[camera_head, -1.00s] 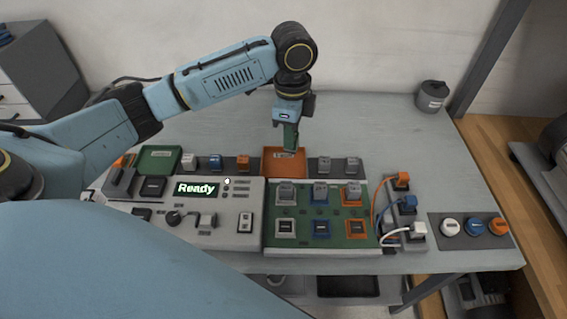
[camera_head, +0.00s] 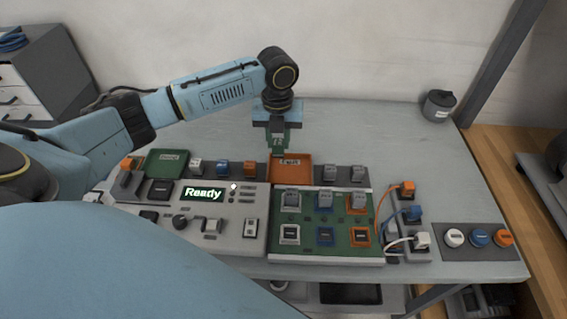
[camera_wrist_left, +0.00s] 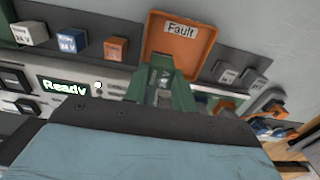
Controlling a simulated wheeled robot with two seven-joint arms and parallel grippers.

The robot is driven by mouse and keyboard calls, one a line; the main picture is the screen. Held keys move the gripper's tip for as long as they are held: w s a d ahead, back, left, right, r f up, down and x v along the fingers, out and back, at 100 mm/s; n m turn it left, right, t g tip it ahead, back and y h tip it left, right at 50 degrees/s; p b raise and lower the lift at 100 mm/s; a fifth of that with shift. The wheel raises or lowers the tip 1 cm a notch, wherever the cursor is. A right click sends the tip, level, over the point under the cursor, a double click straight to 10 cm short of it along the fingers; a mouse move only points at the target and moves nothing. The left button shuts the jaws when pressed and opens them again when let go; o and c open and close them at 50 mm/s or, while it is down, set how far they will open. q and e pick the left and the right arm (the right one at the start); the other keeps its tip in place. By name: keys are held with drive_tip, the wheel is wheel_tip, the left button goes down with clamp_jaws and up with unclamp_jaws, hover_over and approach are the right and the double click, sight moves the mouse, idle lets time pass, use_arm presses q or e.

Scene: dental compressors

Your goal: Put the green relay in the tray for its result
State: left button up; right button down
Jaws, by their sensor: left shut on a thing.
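My left gripper (camera_head: 278,146) is shut on the green relay (camera_head: 278,134), just behind and left of the orange tray in the head view. A green tray (camera_head: 167,162) with an unclear label stands at the left. My right gripper is not in view.
The tester's display (camera_head: 203,194) reads "Ready". White, blue and orange relays (camera_head: 222,167) stand between the trays. A green board (camera_head: 325,232) with several sockets lies in front, with cables at its right. A grey pot (camera_head: 438,105) stands at the back right.

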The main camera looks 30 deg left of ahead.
sight(278, 142)
use_arm(q)
drive_tip(key=shift+f, duration=3.55)
drive_tip(key=shift+f, duration=0.15)
drive_tip(key=o, duration=1)
wheel_tip(278, 142, up, 12)
drive_tip(key=shift+r+p, duration=0.2)
drive_tip(key=shift+p, duration=0.1)
